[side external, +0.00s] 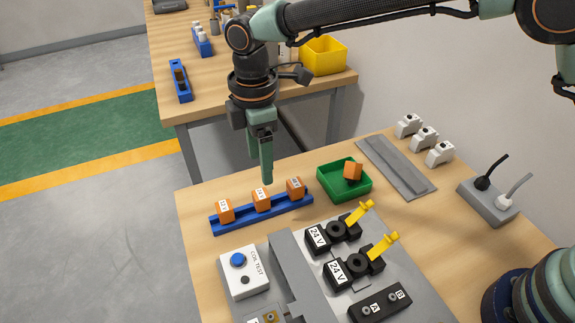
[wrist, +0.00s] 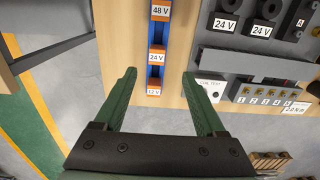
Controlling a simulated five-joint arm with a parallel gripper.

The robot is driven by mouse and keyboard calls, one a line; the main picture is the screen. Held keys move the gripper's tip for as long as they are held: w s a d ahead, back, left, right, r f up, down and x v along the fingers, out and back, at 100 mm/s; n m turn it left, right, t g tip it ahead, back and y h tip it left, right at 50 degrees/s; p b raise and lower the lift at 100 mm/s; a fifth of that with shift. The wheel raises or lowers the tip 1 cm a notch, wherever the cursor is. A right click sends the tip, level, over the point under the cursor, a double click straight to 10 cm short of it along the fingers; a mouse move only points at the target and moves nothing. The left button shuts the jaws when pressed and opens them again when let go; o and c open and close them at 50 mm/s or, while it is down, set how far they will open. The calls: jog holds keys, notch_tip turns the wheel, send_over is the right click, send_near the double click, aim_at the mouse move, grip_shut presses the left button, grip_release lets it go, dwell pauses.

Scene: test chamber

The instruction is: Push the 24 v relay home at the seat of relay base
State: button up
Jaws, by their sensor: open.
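The 24 V relay (side external: 261,199) is an orange block in the middle of a blue rail (side external: 233,224); its label reads in the wrist view (wrist: 156,57). My gripper (side external: 266,181) is open and empty, apart from the relays and above the rail. In the wrist view the open fingers (wrist: 158,73) appear on either side of the rail's near end. Two black relay bases (side external: 318,239) (side external: 338,274), both labelled 24 V, stand on a grey panel to the right, each with a round black part and a raised yellow lever (side external: 360,212) (side external: 383,246).
A 12 V relay (wrist: 154,88) and a 48 V relay (wrist: 160,11) flank it on the rail. A green tray (side external: 329,183) holds another orange block (side external: 353,170). A coil test box (side external: 243,272), a black A/B block (side external: 380,304) and a power strip (side external: 488,200) stand nearby.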

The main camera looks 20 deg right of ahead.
send_over(261, 194)
jog(key=f, duration=0.5)
jog(key=shift+s+d, duration=0.15)
jog(key=shift+s, duration=0.1)
jog(key=shift+w+a+f, duration=0.1)
jog(key=shift+w+f, duration=0.05)
jog(key=shift+f, duration=1.25)
jog(key=shift+w+a+f, duration=0.1)
jog(key=shift+f, duration=1.3)
grip_shut()
